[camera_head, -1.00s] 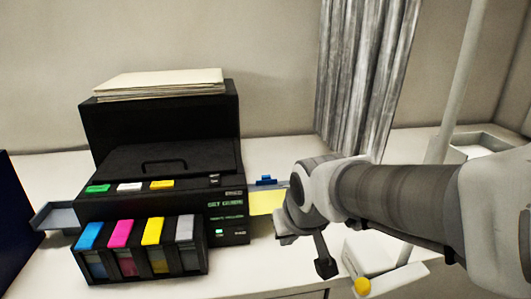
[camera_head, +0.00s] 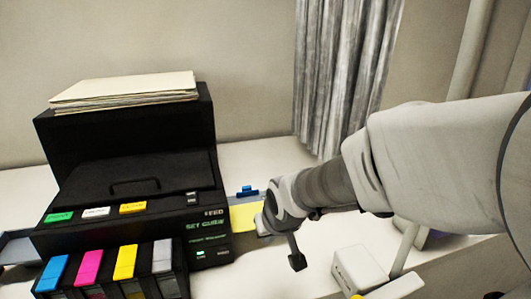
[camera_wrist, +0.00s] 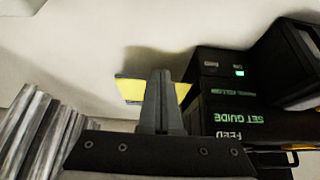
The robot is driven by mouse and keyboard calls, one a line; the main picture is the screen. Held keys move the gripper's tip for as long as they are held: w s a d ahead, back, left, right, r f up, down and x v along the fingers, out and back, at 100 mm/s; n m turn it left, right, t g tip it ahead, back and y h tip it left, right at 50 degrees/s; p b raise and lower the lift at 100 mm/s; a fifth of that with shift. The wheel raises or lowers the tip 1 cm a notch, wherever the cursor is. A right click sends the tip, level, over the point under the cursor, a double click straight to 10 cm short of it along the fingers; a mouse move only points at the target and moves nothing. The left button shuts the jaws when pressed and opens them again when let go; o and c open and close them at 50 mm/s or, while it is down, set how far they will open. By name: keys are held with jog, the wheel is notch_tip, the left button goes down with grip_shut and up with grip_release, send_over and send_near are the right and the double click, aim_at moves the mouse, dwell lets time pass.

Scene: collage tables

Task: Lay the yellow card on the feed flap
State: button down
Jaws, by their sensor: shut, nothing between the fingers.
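The yellow card (camera_head: 243,216) lies flat against the right side of the black printer and appears to rest on the grey feed flap (camera_head: 236,200). A small blue guide (camera_head: 247,191) stands at the flap's back edge. My gripper (camera_head: 263,225) is at the card's right edge, shut and empty. In the wrist view the shut fingers (camera_wrist: 161,74) cover the middle of the yellow card (camera_wrist: 133,90), which shows on both sides of them. I cannot tell whether the fingertips touch the card.
The black printer (camera_head: 130,168) fills the left, with a paper stack (camera_head: 125,92) on top and several coloured ink tanks in front. A white box (camera_head: 358,270) stands at front right. A grey curtain (camera_head: 345,70) hangs behind. The white table is clear behind the flap.

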aim_at(242, 216)
jog(key=x, duration=0.4)
jog(key=shift+w+f, duration=0.1)
jog(key=shift+f, duration=0.25)
jog(key=w, duration=0.3)
jog(key=shift+a+f, duration=0.1)
jog(key=shift+a, duration=0.3)
jog(key=shift+w+a+p, duration=0.2)
jog(key=shift+w+p, duration=0.15)
jog(key=shift+w, duration=0.25)
jog(key=shift+w+a+f+b, duration=0.1)
jog(key=shift+w+a+b, duration=0.15)
jog(key=shift+w+b, duration=0.35)
jog(key=shift+s+d, duration=0.1)
